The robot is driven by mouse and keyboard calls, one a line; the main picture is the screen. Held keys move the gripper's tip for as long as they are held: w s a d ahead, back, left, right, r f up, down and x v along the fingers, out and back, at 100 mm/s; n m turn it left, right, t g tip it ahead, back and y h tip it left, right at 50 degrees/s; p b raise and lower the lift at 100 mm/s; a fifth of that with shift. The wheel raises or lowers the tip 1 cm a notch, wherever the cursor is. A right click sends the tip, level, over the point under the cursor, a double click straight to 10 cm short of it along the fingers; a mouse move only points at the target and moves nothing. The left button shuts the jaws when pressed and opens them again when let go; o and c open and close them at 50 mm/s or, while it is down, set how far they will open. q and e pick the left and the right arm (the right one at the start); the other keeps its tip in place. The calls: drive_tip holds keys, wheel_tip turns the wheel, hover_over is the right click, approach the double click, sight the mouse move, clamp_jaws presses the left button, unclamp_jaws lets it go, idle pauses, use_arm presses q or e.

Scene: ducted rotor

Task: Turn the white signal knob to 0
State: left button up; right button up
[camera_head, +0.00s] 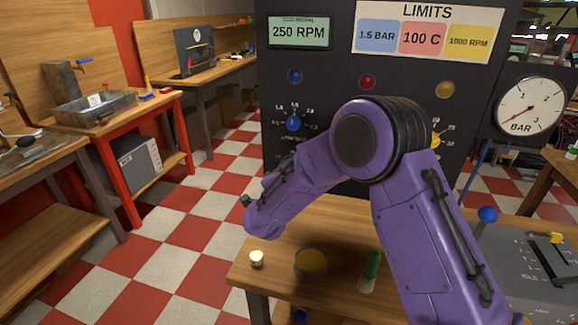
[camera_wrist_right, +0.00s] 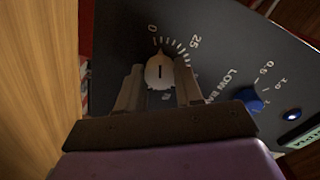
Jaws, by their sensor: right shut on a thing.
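The white signal knob (camera_wrist_right: 160,73) sits on the dark panel in the right wrist view. My right gripper (camera_wrist_right: 158,82) is shut on the knob, one finger on each side. In the head view my purple right arm hides the knob and the right gripper. My left gripper is in neither view.
A blue knob (camera_wrist_right: 250,99) and a blue lamp (camera_wrist_right: 291,115) are beside it on the panel. The display (camera_head: 299,32) reads 250 RPM. A bowl (camera_head: 311,263), a small white-yellow item (camera_head: 257,258) and a green-topped bottle (camera_head: 370,270) stand on the bench below.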

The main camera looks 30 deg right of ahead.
drive_tip(key=shift+n+p, duration=0.6)
drive_tip(key=shift+n, duration=0.4)
drive_tip(key=shift+f, duration=0.1)
drive_tip(key=o, duration=1)
drive_tip(key=shift+o, duration=0.2)
drive_tip(key=b+v, duration=0.2)
drive_tip(key=v, duration=0.8)
drive_tip(key=shift+s+a, duration=0.15)
drive_tip(key=shift+a, duration=0.1)
